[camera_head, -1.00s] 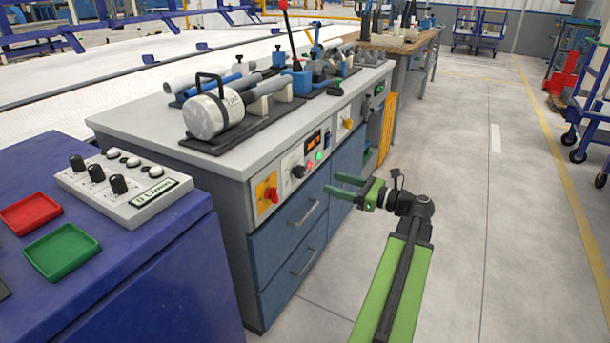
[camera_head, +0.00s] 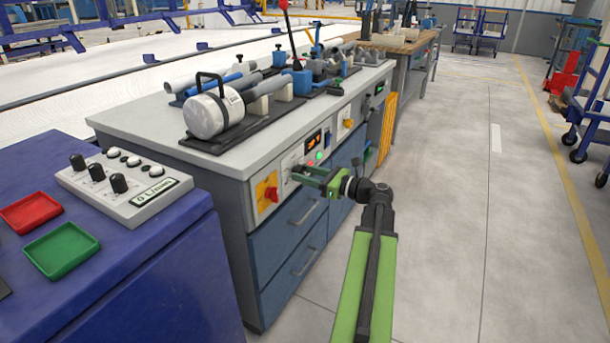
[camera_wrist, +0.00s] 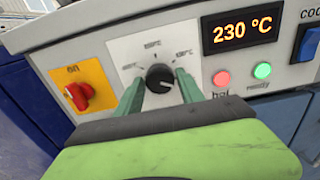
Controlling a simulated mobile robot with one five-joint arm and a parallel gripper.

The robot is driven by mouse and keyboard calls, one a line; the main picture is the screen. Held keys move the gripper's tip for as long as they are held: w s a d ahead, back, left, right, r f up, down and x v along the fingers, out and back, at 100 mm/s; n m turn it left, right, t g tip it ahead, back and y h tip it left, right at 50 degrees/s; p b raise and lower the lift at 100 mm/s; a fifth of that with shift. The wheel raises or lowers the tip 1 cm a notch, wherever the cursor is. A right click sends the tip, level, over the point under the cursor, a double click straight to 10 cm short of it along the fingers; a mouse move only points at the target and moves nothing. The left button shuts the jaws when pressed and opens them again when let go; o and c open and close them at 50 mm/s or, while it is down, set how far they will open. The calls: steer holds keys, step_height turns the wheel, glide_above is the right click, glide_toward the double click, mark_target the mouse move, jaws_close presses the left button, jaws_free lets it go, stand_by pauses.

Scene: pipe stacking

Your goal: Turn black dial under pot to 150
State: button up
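The black dial (camera_wrist: 160,77) sits on a white square plate on the bench's front panel. Small temperature marks surround it, too small to read surely. My gripper (camera_wrist: 158,86) is open, with one green finger on each side of the dial; I cannot tell whether either touches it. In the head view my gripper (camera_head: 300,174) reaches the panel from the right and hides the dial. The orange display (camera_wrist: 240,29) to the dial's right reads 230 °C. A silver pot-like cylinder (camera_head: 205,115) with a black handle lies on the bench top above the panel.
A red rotary switch on a yellow plate (camera_wrist: 79,94) is left of the dial. A red light (camera_wrist: 221,78) and a green light (camera_wrist: 262,71) are to its right. Blue drawers (camera_head: 290,240) are below. The floor (camera_head: 450,220) to the right is clear.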

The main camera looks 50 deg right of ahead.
jaws_close()
steer(key=shift+a, duration=0.1)
steer(key=shift+n, duration=0.3)
steer(key=n, duration=0.4)
steer(key=shift+n, duration=0.3)
steer(key=n, duration=1.1)
steer(key=shift+n, duration=0.4)
steer(key=n, duration=0.6)
steer(key=shift+r+n, duration=0.1)
steer(key=shift+n, duration=0.3)
